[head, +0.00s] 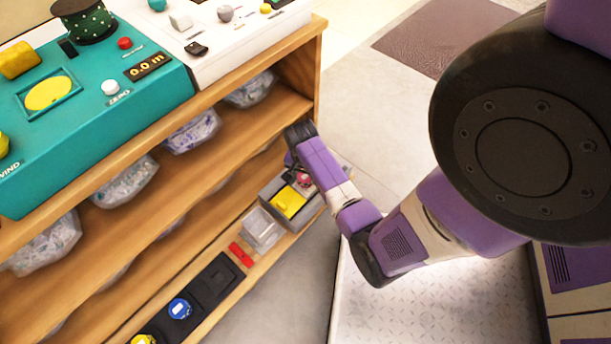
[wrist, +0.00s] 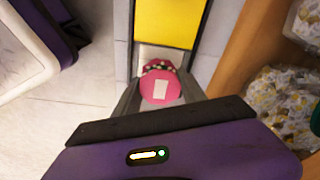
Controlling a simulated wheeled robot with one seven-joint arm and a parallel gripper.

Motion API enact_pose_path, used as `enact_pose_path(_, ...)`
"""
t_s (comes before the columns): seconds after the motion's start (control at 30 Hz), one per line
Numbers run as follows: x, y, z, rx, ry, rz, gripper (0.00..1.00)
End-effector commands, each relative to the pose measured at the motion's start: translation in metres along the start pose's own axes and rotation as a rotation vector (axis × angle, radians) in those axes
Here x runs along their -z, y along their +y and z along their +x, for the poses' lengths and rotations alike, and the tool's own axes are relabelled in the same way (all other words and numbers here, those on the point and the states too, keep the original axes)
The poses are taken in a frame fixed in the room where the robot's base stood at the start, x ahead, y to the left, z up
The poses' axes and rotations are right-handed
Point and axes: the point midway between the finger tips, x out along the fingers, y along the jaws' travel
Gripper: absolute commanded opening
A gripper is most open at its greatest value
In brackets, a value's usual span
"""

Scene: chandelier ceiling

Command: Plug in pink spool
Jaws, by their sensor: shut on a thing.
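The pink spool (wrist: 160,87) has a round pink face with a pale rectangle on it. In the wrist view it sits between the two fingers of my gripper (wrist: 161,75), which is shut on it. In the head view a small pink part of the spool (head: 304,180) shows below my gripper (head: 299,168), at the right end of the low shelf. It is at a grey box (head: 270,190) with a yellow panel (head: 288,202). The yellow panel (wrist: 167,22) also shows just beyond the spool in the wrist view. I cannot tell whether the spool is seated.
A wooden shelf unit (head: 240,140) holds several clear bags. A teal console (head: 120,70) and a white console (head: 225,35) stand on top. On the low shelf are a clear box (head: 262,228), a red piece (head: 241,254), and a black holder with a blue spool (head: 179,308).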

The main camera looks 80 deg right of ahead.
Motion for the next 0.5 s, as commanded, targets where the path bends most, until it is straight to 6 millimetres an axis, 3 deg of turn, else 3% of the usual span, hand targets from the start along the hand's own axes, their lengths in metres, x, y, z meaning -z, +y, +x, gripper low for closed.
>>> enact_pose_path(0.5,-0.0005,-0.0002,0.0058,0.000,0.000,0.000,0.05)
